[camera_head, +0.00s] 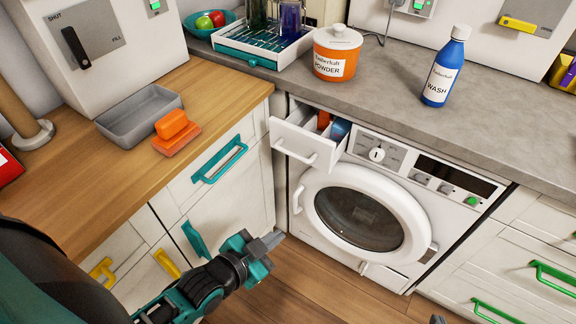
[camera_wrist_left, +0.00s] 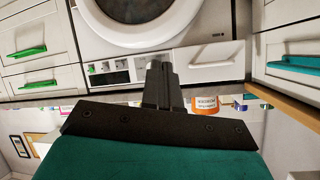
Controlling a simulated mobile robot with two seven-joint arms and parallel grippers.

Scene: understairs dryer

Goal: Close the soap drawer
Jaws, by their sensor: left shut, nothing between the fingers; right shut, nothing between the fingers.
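The soap drawer (camera_head: 301,142) of the white washing machine (camera_head: 298,184) is pulled out at its upper left, with orange and blue things inside. Its white front also shows in the left wrist view (camera_wrist_left: 208,64), where the machine appears upside down. My left gripper (camera_head: 276,239) is shut and empty, lower than the drawer and in front of the machine's lower left. In the left wrist view its dark fingers (camera_wrist_left: 158,68) are together, apart from the drawer. Only a small dark tip of my right gripper (camera_head: 437,320) shows at the bottom edge, with nothing in it.
The round door (camera_head: 407,196) is shut. On the grey worktop (camera_head: 400,117) above stand an orange powder tub (camera_head: 337,67) and a blue wash bottle (camera_head: 439,80). The wooden counter (camera_head: 80,190) and teal-handled cabinet (camera_head: 233,192) border the left. Floor (camera_head: 310,285) before the machine is clear.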

